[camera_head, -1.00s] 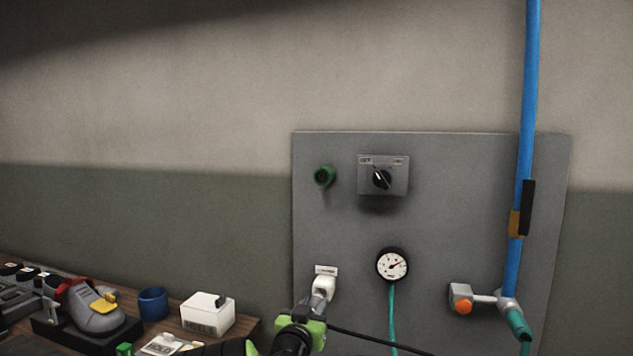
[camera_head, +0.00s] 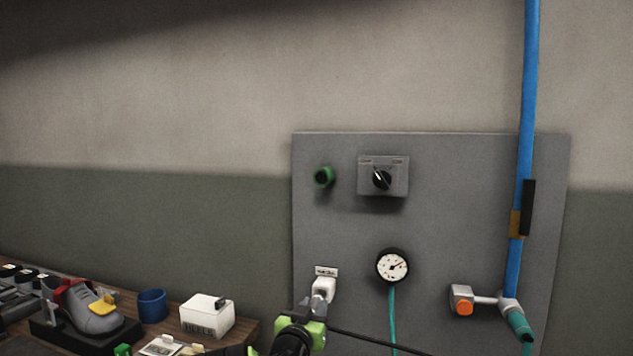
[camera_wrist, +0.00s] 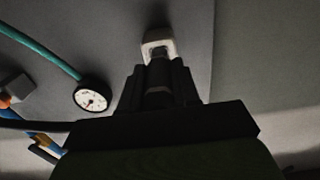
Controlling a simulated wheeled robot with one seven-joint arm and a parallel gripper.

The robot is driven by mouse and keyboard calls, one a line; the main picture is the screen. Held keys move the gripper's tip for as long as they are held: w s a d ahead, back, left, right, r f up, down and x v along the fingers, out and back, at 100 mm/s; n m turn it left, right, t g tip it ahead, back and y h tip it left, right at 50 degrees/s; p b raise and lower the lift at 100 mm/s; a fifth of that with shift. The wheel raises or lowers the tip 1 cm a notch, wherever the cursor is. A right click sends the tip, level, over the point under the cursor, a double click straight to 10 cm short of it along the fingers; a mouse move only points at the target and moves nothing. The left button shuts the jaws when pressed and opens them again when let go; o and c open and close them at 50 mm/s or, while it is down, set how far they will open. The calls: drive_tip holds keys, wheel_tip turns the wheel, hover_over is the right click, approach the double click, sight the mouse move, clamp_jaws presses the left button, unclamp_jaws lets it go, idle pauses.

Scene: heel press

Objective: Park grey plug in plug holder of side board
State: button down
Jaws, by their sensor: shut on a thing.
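The white plug holder (camera_head: 323,287) sticks out of the grey side board (camera_head: 450,210), low on its left, under a small white label (camera_head: 326,271). My gripper (camera_head: 309,322) is right in front of and below it. In the wrist view my gripper (camera_wrist: 158,80) has its dark fingers shut around the grey plug (camera_wrist: 158,95), pointing at the holder (camera_wrist: 151,46). The plug's front end meets or overlaps the holder's mouth; how deep it sits I cannot tell. The fingers hide most of the plug. A black cable (camera_head: 375,340) trails right from my gripper.
The board also carries a green button (camera_head: 324,176), a rotary switch (camera_head: 382,178), a gauge (camera_head: 392,266) with a teal hose, and a valve (camera_head: 461,299) by a blue pipe (camera_head: 528,90). A bench with a shoe (camera_head: 95,310), blue cup (camera_head: 152,305) and white box (camera_head: 207,316) stands left.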

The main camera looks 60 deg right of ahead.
drive_tip(key=shift+w+d, duration=0.2)
drive_tip(key=shift+d, duration=1.15)
drive_tip(key=c, duration=0.7)
unclamp_jaws()
drive_tip(key=shift+c, duration=0.2)
drive_tip(key=s+a, duration=0.2)
drive_tip(key=a, duration=1.3)
drive_tip(key=shift+s+a, duration=0.2)
drive_tip(key=shift+a, duration=0.05)
